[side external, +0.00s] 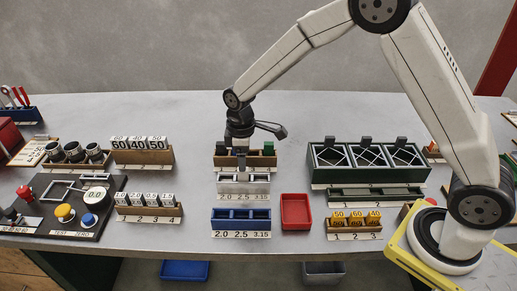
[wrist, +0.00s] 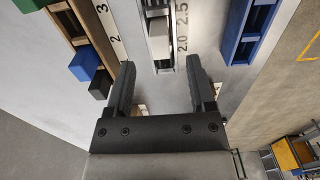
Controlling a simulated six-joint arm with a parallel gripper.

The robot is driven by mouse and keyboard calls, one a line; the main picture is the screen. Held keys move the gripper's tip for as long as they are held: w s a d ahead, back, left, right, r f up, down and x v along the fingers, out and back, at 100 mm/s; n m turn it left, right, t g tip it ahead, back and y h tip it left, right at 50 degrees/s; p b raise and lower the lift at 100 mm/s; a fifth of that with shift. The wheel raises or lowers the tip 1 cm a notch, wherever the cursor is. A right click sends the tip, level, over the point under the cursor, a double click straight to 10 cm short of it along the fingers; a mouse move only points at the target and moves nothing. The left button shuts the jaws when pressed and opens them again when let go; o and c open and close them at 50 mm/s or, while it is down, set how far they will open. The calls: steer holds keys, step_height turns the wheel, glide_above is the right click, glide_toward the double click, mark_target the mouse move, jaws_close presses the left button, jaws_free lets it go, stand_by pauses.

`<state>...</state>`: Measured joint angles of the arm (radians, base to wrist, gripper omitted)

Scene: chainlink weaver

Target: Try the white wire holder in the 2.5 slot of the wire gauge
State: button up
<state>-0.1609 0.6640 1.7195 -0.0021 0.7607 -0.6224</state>
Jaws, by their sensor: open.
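The metal wire gauge (side external: 259,188) stands mid-table, with the labels 2.0, 2.5 and 3.15 along its front. It also shows in the wrist view (wrist: 151,60), beyond my fingers. A pale block (wrist: 158,32), seemingly the white wire holder, stands upright at the gauge near the 2.0 and 2.5 labels.
A wooden rack (wrist: 68,22) with blue, black and green holders stands behind the gauge. A blue slotted tray (side external: 240,226) stands in front of it, and a red bin (side external: 295,211) to the right. A green-framed rack (side external: 370,175) stands further right.

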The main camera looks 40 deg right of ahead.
steer(key=shift+r, duration=2.3)
steer(key=shift+s+d, duration=0.1)
steer(key=s+d+m+t, duration=0.1)
steer(key=s+d+m, duration=0.2)
steer(key=s, duration=0.6)
steer(key=s+d+m+t, duration=0.1)
steer(key=s+d+m, duration=0.3)
steer(key=s, duration=0.5)
steer(key=shift+s+d+m+t, duration=0.2)
steer(key=shift+s+m+t, duration=0.1)
steer(key=shift+m, duration=0.7)
